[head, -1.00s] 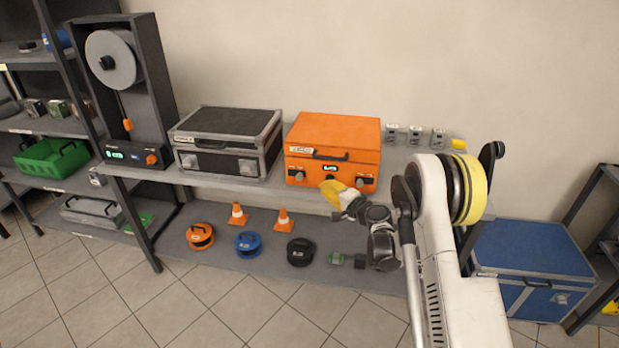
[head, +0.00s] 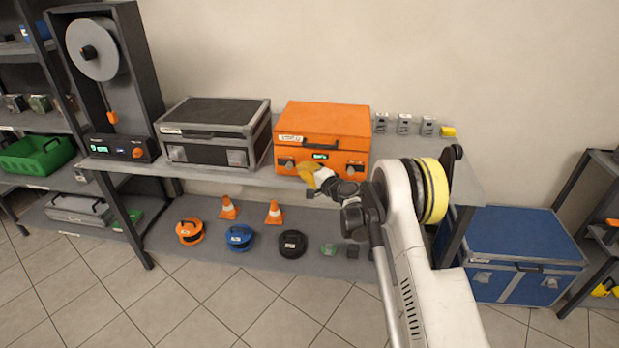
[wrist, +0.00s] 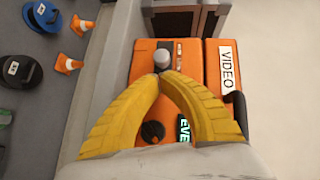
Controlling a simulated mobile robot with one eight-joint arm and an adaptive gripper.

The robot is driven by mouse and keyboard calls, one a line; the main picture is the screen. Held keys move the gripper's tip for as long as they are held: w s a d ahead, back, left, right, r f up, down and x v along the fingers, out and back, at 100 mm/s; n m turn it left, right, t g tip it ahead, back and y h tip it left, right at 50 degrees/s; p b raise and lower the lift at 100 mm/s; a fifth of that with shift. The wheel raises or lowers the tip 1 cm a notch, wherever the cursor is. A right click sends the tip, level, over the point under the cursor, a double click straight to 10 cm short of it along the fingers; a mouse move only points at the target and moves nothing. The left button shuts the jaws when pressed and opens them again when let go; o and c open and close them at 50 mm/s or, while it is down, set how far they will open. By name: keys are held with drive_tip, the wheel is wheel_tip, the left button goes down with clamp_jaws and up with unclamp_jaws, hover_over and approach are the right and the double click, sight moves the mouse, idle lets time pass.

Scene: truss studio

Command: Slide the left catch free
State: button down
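The orange case (head: 335,120) stands on the bench against the wall, its lid down. Its left catch, a small grey knob (wrist: 162,57), sits on the front face and also shows in the head view (head: 289,164). My gripper (wrist: 161,76) has two yellow fingers whose tips come together right at the catch, on the side toward the case's middle. The gripper also shows in front of the case in the head view (head: 305,171). The tips seem shut beside the catch; whether they touch it is hard to tell.
A black-and-grey case (head: 216,132) stands close to the left of the orange one. A dark knob (wrist: 152,132) and a lit green display (wrist: 184,127) are on the orange front. Cones and cable reels (head: 239,238) lie on the lower shelf. A blue chest (head: 520,250) stands at right.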

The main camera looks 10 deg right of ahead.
sight(291, 167)
drive_tip(key=shift+x, duration=0.9)
drive_tip(key=a, duration=0.1)
drive_tip(key=w+a, duration=0.1)
drive_tip(key=a, duration=0.1)
drive_tip(key=shift+w+a+b, duration=0.1)
drive_tip(key=shift+a+b, duration=0.2)
drive_tip(key=shift+b, duration=0.1)
drive_tip(key=shift+d, duration=0.1)
